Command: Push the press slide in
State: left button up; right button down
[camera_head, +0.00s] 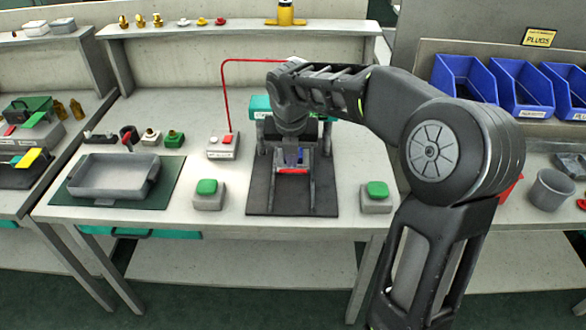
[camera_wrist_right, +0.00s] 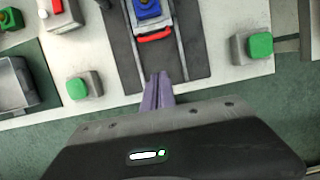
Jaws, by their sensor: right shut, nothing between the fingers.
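The press stands mid-table on a dark base plate (camera_head: 265,195) with two rails. Its slide has a red handle bar (camera_head: 293,171) at the front, between the rails. In the right wrist view the red handle (camera_wrist_right: 154,36) shows with a blue part (camera_wrist_right: 147,10) on the slide behind it. My left gripper is not in view.
Green push buttons stand left (camera_head: 207,195) and right (camera_head: 376,197) of the base plate. A grey tray (camera_head: 85,190) on a green mat lies at left. A box with a red bent rod (camera_head: 222,147) stands behind the left button. Blue bins (camera_head: 465,78) are at the right.

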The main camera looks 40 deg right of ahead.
jog(key=shift+f, duration=0.1)
jog(key=x, duration=0.9)
jog(key=shift+d+f+p, duration=0.1)
jog(key=shift+p, duration=0.2)
jog(key=w+d, duration=0.1)
jog(key=w+d+f+p, duration=0.1)
jog(key=shift+w, duration=0.3)
jog(key=shift+w+d+f, duration=0.2)
jog(key=shift+w+d, duration=0.1)
jog(key=shift+w, duration=0.05)
